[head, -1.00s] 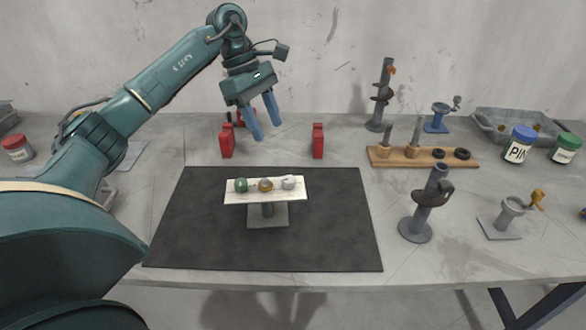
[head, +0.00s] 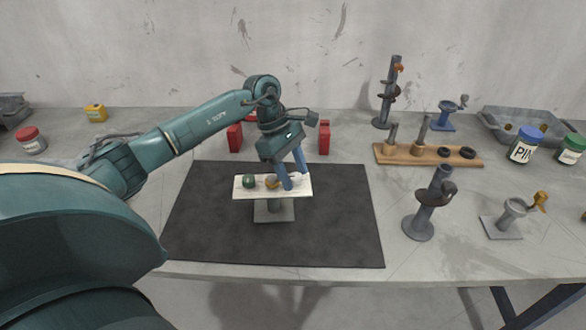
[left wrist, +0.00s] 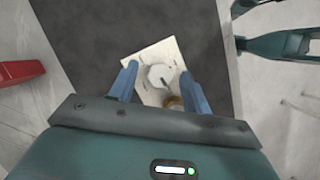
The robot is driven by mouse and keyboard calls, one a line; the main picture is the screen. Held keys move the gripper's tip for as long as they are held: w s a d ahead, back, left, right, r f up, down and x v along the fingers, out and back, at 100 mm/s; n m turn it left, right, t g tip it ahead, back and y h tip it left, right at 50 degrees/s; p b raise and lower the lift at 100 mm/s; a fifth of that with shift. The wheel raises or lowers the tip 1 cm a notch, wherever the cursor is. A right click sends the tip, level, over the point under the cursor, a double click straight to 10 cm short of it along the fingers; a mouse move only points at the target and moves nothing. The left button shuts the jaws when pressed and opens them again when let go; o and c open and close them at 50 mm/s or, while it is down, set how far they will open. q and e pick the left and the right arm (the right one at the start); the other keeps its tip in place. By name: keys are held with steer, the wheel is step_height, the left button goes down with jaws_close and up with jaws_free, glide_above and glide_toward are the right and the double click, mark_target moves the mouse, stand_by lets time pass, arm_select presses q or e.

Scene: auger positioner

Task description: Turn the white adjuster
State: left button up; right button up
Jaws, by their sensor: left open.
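The white adjuster (left wrist: 160,76) is a round white knob with a dark mark, on a pale board (left wrist: 150,52) in the left wrist view. In the left wrist view the open fingers (left wrist: 162,82) are on either side of the white adjuster; contact cannot be told.
The board's stand is on a black mat (head: 210,235). Red blocks (head: 324,138) stand behind it. To the right are a wooden rack (head: 400,157), a grey post fixture (head: 420,222) and a small cup fixture (head: 510,214). The mat's front part is clear.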

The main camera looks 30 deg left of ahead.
arm_select(q)
steer(key=c, duration=1)
